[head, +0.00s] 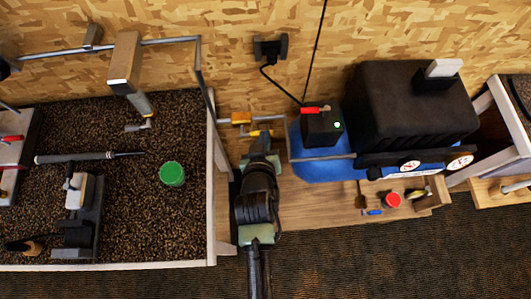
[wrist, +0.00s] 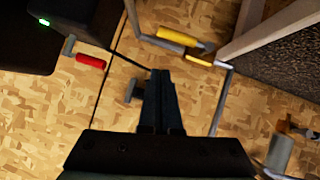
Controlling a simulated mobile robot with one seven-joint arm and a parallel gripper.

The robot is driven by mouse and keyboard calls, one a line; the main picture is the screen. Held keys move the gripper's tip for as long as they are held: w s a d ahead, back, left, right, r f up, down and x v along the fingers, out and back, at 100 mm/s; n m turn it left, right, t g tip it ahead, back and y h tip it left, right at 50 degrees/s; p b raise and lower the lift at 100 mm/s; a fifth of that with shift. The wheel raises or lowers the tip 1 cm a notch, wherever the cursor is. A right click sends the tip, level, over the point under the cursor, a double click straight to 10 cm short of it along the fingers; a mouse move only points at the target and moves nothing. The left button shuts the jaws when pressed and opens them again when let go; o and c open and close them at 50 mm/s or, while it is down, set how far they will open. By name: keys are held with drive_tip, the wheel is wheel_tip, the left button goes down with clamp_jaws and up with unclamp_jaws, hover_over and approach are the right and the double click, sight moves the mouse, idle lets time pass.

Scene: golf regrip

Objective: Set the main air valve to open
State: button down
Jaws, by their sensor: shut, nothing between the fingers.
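Two valve-like levers show, and I cannot tell from any label which is the main air valve. A yellow lever (head: 241,117) sits on grey pipe between the bench and the compressor; it also shows in the wrist view (wrist: 180,37). A red lever (head: 315,109) sits on the black box with a green light; it also shows in the wrist view (wrist: 90,61). My gripper (head: 261,143) is shut and empty, just below the yellow lever in the head view. In the wrist view its fingers (wrist: 161,76) point between the two levers and appear to touch neither.
The compressor (head: 410,100), with a blue tank and gauges (head: 409,167), stands right of my gripper. The bench's raised edge (head: 212,220) is close on the left. A green tin (head: 172,174) stands on the bench. A wall socket (head: 270,47) and hanging cables are behind.

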drive_tip(key=d+b+v, duration=0.1)
drive_tip(key=v, duration=0.6)
drive_tip(key=shift+r, duration=0.2)
